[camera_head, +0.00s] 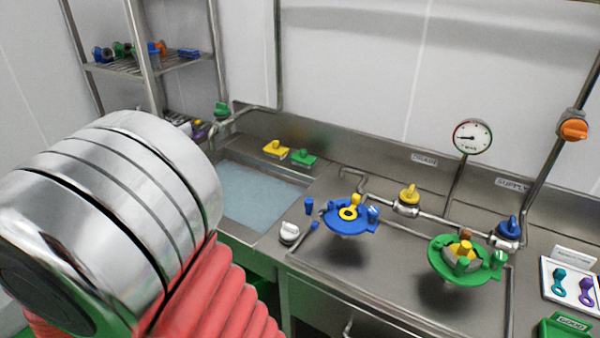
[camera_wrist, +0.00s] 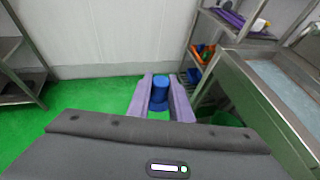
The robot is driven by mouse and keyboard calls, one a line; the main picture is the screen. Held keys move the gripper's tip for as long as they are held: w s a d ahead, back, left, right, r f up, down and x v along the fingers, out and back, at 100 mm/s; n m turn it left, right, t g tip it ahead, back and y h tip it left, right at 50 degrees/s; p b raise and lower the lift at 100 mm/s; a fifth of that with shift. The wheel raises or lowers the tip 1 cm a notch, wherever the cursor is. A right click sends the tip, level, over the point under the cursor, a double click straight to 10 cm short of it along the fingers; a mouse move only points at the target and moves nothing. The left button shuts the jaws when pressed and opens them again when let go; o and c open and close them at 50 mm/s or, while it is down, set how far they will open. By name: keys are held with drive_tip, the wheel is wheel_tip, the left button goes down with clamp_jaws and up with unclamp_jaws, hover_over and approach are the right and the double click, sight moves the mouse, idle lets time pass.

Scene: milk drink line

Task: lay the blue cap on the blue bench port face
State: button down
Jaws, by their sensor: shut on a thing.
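In the wrist view my gripper (camera_wrist: 160,100) has its two pale purple fingers shut on a blue cylindrical cap (camera_wrist: 159,90). The cap is held in the air, with green floor behind it. In the head view the blue bench port face (camera_head: 331,220) is a blue disc on the steel bench, with a yellow ring and yellow piece at its middle and small blue parts at its rim. My gripper and the held cap do not show in the head view, where only my arm fills the lower left, so their distance from the port cannot be told.
A green port (camera_head: 439,262) stands right of the blue one. Valves with yellow (camera_head: 409,194) and blue (camera_head: 508,228) handles are on the pipe behind. A water-filled sink (camera_head: 252,193) lies left. Yellow (camera_head: 276,149) and green (camera_head: 303,158) pieces sit behind it. Shelving (camera_wrist: 205,52) shows in the wrist view.

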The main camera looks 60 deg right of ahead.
drive_tip(key=s+d+r+m+g+h, duration=0.25)
drive_tip(key=s+d, duration=0.25)
drive_tip(key=d, duration=0.7)
drive_tip(key=s+d+r+m+g+h, duration=0.2)
drive_tip(key=s+d+m+g+h, duration=0.15)
drive_tip(key=d, duration=0.75)
drive_tip(key=s+d+r+m+g+h, duration=0.2)
drive_tip(key=s+d+m, duration=0.25)
drive_tip(key=d, duration=0.75)
wheel_tip(320, 180, up, 3)
drive_tip(key=m+g+y, duration=0.1)
drive_tip(key=m+g, duration=0.8)
drive_tip(key=g, duration=0.1)
hover_over(348, 213)
drive_tip(key=shift+r+n, duration=0.25)
drive_tip(key=shift+f, duration=0.15)
drive_tip(key=shift+f, duration=4.4)
